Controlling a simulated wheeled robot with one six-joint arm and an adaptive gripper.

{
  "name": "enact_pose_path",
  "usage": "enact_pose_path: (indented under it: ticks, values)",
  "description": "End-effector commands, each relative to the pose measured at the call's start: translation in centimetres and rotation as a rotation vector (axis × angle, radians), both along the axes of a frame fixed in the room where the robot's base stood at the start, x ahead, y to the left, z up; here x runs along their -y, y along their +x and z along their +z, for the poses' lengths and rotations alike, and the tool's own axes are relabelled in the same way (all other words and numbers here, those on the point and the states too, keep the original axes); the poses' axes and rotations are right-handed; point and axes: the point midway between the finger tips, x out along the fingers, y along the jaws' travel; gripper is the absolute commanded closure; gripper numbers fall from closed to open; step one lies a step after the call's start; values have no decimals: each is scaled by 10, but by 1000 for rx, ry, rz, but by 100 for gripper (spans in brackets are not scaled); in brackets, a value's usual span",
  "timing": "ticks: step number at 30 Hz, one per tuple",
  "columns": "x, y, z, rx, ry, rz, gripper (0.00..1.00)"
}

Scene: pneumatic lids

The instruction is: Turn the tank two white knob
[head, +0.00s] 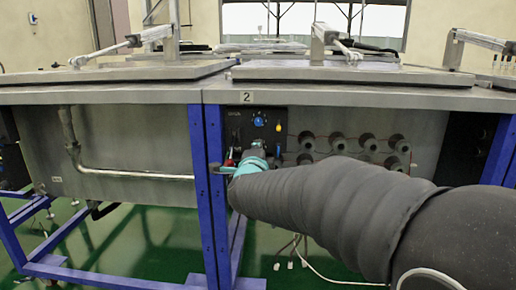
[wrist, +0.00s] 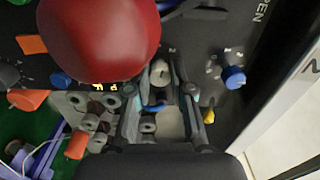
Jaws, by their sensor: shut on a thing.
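The white knob (wrist: 159,72) sits on the dark control panel in the wrist view, between the fingertips of my gripper (wrist: 157,84). My gripper is shut on it, one finger on each side. In the head view, my arm reaches to the panel under the tank marked 2 (head: 222,92), and my gripper's tips and the white knob are hidden or too small to make out there.
A large red ball (wrist: 98,38) is close to the left finger. A blue knob (wrist: 233,77) and a yellow knob (wrist: 209,116) lie right of the gripper. Several round grey fittings (head: 369,143) stick out right of the panel. A blue leg (head: 208,190) stands to its left.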

Motion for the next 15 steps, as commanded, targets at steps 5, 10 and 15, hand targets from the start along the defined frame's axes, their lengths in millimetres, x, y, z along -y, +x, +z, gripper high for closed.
enact_pose_path:
  ticks: [5,10,15]
  values:
    - [-1,0,1,-6,-138,1,100]
    - [-1,0,1,-8,-239,2,100]
    - [-1,0,1,-11,-305,2,100]
